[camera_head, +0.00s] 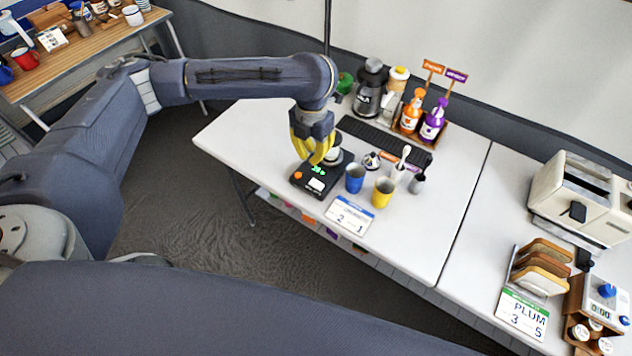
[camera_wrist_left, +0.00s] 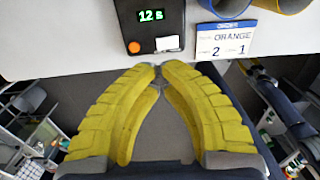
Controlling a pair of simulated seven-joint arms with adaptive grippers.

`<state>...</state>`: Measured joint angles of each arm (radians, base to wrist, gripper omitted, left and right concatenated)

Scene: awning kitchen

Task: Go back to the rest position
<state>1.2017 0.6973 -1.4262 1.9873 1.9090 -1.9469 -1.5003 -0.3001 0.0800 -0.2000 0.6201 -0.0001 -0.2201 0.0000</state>
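My left gripper (camera_head: 316,158) has yellow ribbed fingers and hangs at the black scale (camera_head: 306,183) on the white table (camera_head: 265,135). In the left wrist view the fingertips (camera_wrist_left: 161,70) meet, with nothing between them, just off the table's front edge. The scale (camera_wrist_left: 146,25) has a lit green readout there, which reads 12 with a small mark after it. A white cup-like thing (camera_head: 333,154) stands at the scale, partly hidden by the fingers. My right gripper is in neither view.
A blue cup (camera_head: 355,178), a yellow cup (camera_head: 382,192) and an order card (camera_head: 350,215) are right of the scale. Orange (camera_head: 412,110) and purple (camera_head: 433,121) bottles and a grinder (camera_head: 370,87) stand behind. A toaster (camera_head: 580,195) and bread rack (camera_head: 541,267) are far right.

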